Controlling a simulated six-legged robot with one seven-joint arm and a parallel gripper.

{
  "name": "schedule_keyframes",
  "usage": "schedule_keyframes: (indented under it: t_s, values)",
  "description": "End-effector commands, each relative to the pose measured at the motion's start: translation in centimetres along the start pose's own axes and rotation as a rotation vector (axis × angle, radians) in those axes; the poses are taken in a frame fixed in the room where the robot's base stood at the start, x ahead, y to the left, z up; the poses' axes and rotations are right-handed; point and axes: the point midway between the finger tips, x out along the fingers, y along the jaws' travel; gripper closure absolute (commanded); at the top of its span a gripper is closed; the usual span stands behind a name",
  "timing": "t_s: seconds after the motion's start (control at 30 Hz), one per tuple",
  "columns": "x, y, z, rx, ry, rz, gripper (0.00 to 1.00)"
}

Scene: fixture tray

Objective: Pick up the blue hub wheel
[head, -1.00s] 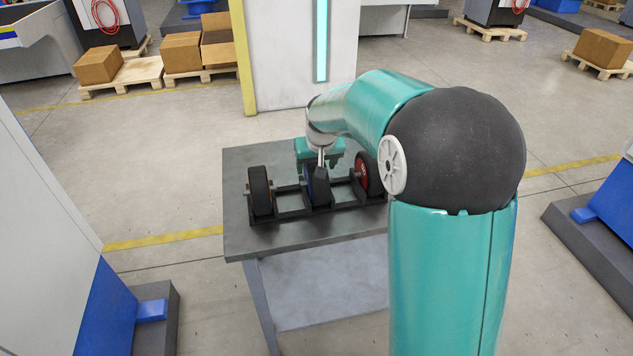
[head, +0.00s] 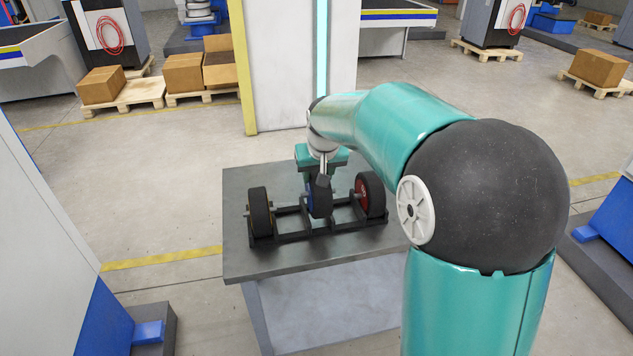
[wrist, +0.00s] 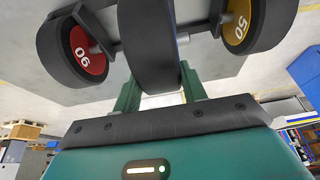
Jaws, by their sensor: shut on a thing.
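The blue hub wheel (head: 319,201) has a dark tyre and a trace of blue at its hub. It is the middle wheel at the dark fixture rack (head: 295,237) and appears slightly raised in its slot. My gripper (head: 320,178) reaches down from above and is shut on this wheel. In the wrist view the tyre (wrist: 148,45) stands between the green fingers (wrist: 160,92), and its hub face is hidden. In the head view the fingertips are mostly hidden by the wheel and my arm.
A yellow hub wheel (head: 259,212) stands in the rack at left, a red hub wheel (head: 372,195) at right, both close to the held wheel. The grey table (head: 240,262) is bare around the rack. A white and yellow-edged column (head: 285,80) stands behind.

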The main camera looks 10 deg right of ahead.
Motion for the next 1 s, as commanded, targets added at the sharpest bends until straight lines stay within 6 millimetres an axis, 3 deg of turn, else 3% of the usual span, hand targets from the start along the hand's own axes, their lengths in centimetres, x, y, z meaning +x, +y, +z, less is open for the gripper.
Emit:
schedule_keyframes:
  t_s: [0.03, 0.17, 0.4, 0.7, 1.0]
  values:
    - [-1.8, 0.0, 0.2, 0.0, 0.01, 0.0, 0.86]
    - [-5.3, 0.0, 1.3, 0.0, 0.011, 0.0, 0.86]
    - [-9.1, 0.0, 5.2, 0.0, 0.008, 0.0, 0.86]
    - [-11.8, 0.0, 7.8, 0.001, 0.006, 0.0, 0.86]
    - [-12.8, -0.1, 7.9, 0.001, 0.005, 0.0, 0.86]
